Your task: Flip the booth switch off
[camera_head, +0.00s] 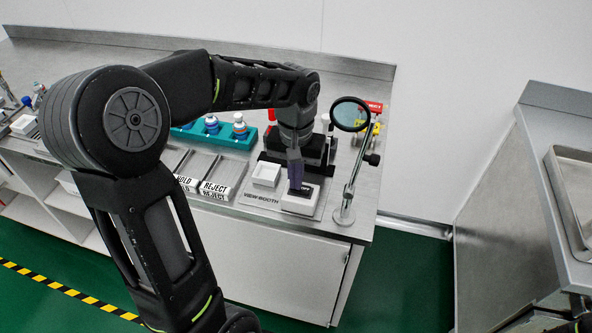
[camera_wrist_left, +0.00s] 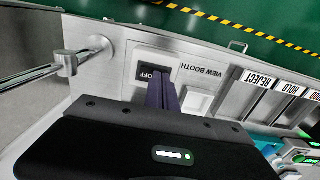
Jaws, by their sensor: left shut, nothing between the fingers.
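The booth switch (camera_head: 300,203) is a white box with a dark rocker on the plate marked VIEW BOOTH, near the front right of the steel counter. In the left wrist view the switch (camera_wrist_left: 152,66) shows a dark face that reads OFF. My left gripper (camera_head: 296,187) points down with its purple-grey fingers shut and empty. Its tips are at the switch's dark rocker; the fingers also show in the left wrist view (camera_wrist_left: 162,92), beside the OFF lettering. I cannot tell whether they touch it. My right gripper is not in view.
A magnifier on a stand (camera_head: 346,208) stands just right of the switch. A white square dish (camera_head: 265,174) sits to its left. The REJECT tray (camera_head: 215,189) and a teal rack (camera_head: 190,133) with bottles lie further left. A black booth block stands behind.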

